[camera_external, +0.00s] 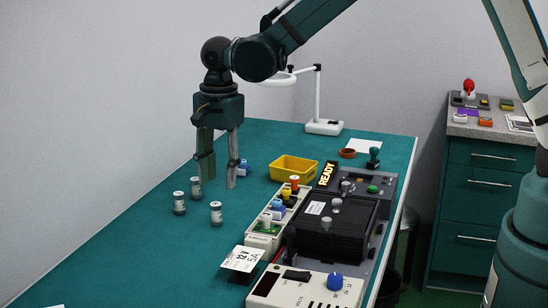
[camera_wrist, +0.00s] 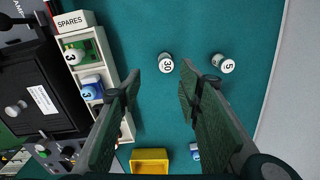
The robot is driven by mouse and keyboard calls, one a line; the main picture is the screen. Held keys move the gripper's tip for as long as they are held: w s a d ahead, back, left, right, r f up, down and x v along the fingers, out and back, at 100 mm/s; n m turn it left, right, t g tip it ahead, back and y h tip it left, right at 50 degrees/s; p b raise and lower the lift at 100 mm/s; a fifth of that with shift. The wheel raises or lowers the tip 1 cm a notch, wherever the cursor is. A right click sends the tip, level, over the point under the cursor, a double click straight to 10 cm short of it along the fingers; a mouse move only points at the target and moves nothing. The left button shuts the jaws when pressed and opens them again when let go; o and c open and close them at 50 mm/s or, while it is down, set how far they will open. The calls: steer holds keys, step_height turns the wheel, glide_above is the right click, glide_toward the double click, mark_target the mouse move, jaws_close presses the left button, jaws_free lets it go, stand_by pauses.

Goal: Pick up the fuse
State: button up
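Three small silver-grey cylinders with white tops, which look like fuses, stand on the green table in the external view: one at the back (camera_external: 195,187), one at the left (camera_external: 179,203), one at the front (camera_external: 216,213). In the wrist view, one is marked 30 (camera_wrist: 166,63) and one 5 (camera_wrist: 223,64); the third does not show. My gripper (camera_external: 219,181) points down above the table behind them. Its fingers (camera_wrist: 160,88) are apart with nothing between them. Which piece is the fuse meant, I cannot tell.
A white spares tray (camera_wrist: 57,20) holds coloured pieces beside a dark test unit (camera_external: 330,232). A yellow bin (camera_external: 293,168) and a blue piece (camera_external: 243,167) are near my gripper. A white card (camera_external: 242,260) lies in front. The table's left side is mostly clear.

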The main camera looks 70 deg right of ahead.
mark_target(216, 204)
steer(key=shift+w+f+m, duration=0.3)
steer(key=shift+w+f, duration=0.1)
steer(key=shift+f, duration=0.4)
steer(key=shift+w+f+m, duration=0.3)
steer(key=shift+w+f, duration=0.1)
steer(key=shift+f, duration=0.4)
steer(key=shift+f, duration=0.1)
steer(key=shift+f, duration=1.2)
steer(key=shift+d+f, duration=0.15)
steer(key=shift+f, duration=2.45)
steer(key=c, duration=1)
